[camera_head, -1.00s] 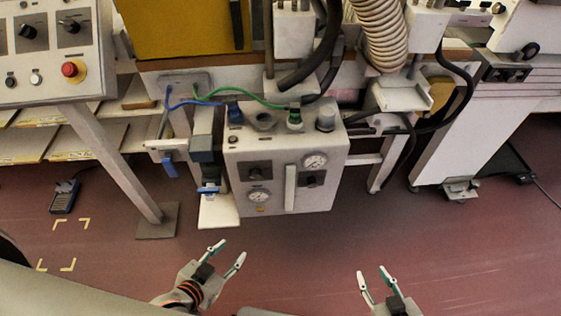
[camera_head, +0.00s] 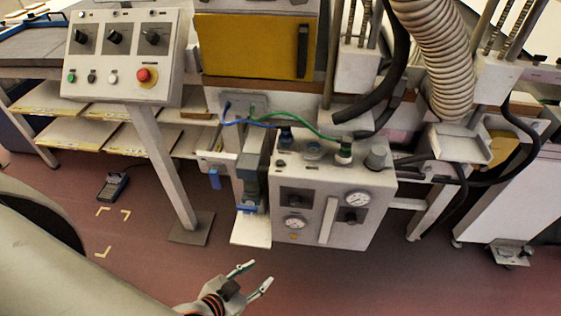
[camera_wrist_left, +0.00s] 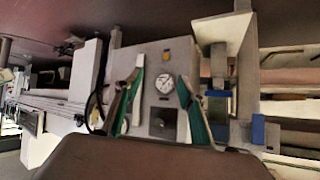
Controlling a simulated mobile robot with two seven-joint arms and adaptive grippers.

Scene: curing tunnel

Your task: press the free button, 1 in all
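A grey control panel (camera_head: 122,45) stands upper left in the head view. It bears a green button (camera_head: 71,77), a black button (camera_head: 91,76), a white button (camera_head: 112,77) and a red mushroom button (camera_head: 143,75) on yellow, below three black rotary knobs. I cannot tell which one is the free button. My left gripper (camera_head: 262,275) is open and empty, low over the floor, far from the panel. Its spread fingers also show in the left wrist view (camera_wrist_left: 160,100), with the gauge box behind them. My right gripper is not in view.
A grey box with gauges (camera_head: 330,205), hoses and a small white shelf (camera_head: 251,230) stands beyond the left gripper. The panel's post rises from a floor plate (camera_head: 191,227). A foot pedal (camera_head: 112,186) lies on the floor at left. The floor in front is clear.

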